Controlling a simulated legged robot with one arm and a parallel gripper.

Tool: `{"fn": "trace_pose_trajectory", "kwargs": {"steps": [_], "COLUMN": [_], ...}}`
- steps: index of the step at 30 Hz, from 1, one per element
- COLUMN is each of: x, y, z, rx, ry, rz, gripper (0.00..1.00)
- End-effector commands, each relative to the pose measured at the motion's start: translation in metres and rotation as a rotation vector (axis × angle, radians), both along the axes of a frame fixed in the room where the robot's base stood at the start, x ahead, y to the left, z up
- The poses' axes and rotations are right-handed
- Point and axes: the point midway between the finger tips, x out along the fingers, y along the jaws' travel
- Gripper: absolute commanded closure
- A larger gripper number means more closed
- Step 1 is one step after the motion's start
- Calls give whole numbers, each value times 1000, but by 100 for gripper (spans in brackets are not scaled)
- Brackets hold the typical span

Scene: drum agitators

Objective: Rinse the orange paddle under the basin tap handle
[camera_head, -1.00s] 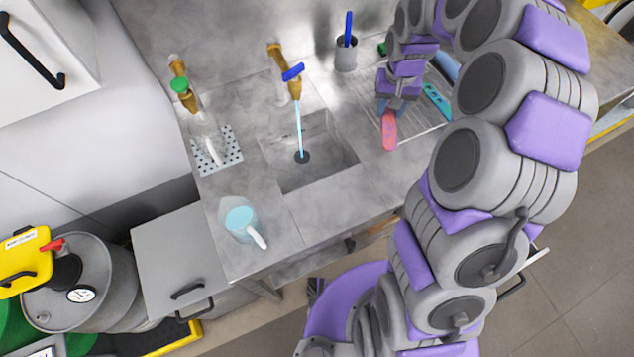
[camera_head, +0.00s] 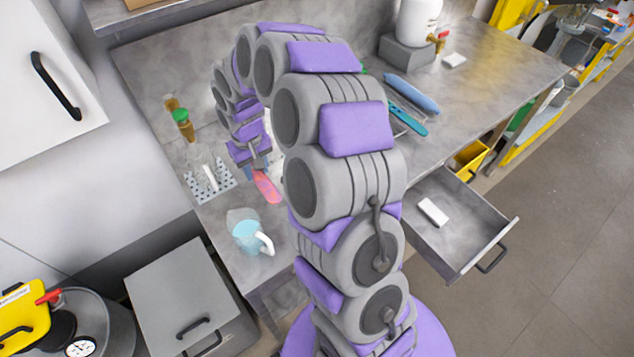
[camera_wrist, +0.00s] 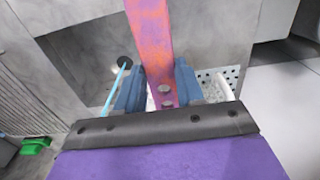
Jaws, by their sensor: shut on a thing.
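The orange paddle (camera_head: 266,186), mottled pink and orange, is gripped by my gripper (camera_head: 256,166) over the basin area. In the wrist view the paddle (camera_wrist: 152,40) extends upward between the blue fingers of my gripper (camera_wrist: 156,84), which are shut on its end. A thin blue water stream (camera_wrist: 116,84) runs to the dark drain (camera_wrist: 125,62), just left of the fingers. The stream appears unbroken and apart from the paddle's visible length. My arm hides the blue-handled basin tap and most of the basin in the head view.
A light-blue jug (camera_head: 246,236) stands on the front counter. An open drawer (camera_head: 466,226) juts out at right. A teal tool (camera_head: 408,122) lies beyond my arm.

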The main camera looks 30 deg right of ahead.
Motion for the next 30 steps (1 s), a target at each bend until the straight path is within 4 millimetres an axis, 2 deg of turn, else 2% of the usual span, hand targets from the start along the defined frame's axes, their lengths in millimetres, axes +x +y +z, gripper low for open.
{"fn": "trace_pose_trajectory", "kwargs": {"steps": [1, 6, 9, 12, 15, 20, 30], "x": [-10, -44, -65, -82, -96, -104, -83], "y": [-19, -76, -101, -116, -125, -129, -135], "z": [-4, -23, -32, -39, -44, -47, -53], "rx": [-1, 1, 1, -1, 1, -2, 3], "ry": [7, 8, 8, 5, 9, 5, 6], "rz": [-1, 23, 36, 46, 53, 61, 63], "gripper": [93, 93, 93, 93, 93, 93, 93]}}
